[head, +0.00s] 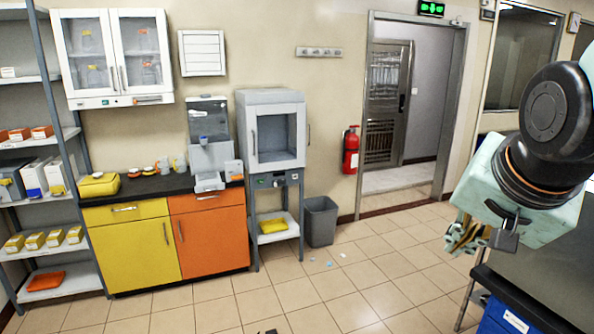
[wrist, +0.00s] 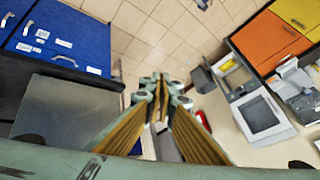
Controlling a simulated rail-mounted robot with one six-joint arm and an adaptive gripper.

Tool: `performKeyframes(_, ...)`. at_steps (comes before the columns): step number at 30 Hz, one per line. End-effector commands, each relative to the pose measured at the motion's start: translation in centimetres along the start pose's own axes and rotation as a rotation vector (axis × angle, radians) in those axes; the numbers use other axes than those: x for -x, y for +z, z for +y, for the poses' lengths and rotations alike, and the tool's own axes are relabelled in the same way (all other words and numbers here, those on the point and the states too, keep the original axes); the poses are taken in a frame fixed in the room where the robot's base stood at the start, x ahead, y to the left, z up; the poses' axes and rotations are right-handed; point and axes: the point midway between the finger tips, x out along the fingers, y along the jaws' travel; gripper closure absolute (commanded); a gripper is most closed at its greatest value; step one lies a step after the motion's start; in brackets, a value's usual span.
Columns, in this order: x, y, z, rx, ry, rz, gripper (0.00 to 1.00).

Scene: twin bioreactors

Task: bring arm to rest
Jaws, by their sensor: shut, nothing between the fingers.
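My gripper (head: 465,236) hangs at the right side of the head view, below the black wrist joint and pale green arm link. In the wrist view my gripper (wrist: 159,88) points out over the tiled floor, its two brown-padded fingers meeting at the tips. It is shut and holds nothing. It hangs in the air, and no object shows touching it.
Blue drawers (head: 508,318) stand under a dark bench at the lower right, close below my arm. A yellow and orange cabinet (head: 135,246), a grey bin (head: 320,222) and a red extinguisher (head: 351,150) line the far wall. The tiled floor (head: 345,288) between is mostly clear.

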Motion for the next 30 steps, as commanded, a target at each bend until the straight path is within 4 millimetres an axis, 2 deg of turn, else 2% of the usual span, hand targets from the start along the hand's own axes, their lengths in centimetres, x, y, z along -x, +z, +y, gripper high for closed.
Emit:
performKeyframes(8, 4.0, 5.9, 1.2, 0.216, 0.013, -0.096, 1.0)
performKeyframes(21, 10.1, 14.9, 4.4, 0.557, 0.001, -0.255, 1.0)
performKeyframes(25, 11.3, 16.8, 5.3, 0.631, -0.006, -0.29, 1.0)
performKeyframes(30, 12.2, 18.0, 5.9, 0.68, -0.012, -0.315, 1.0)
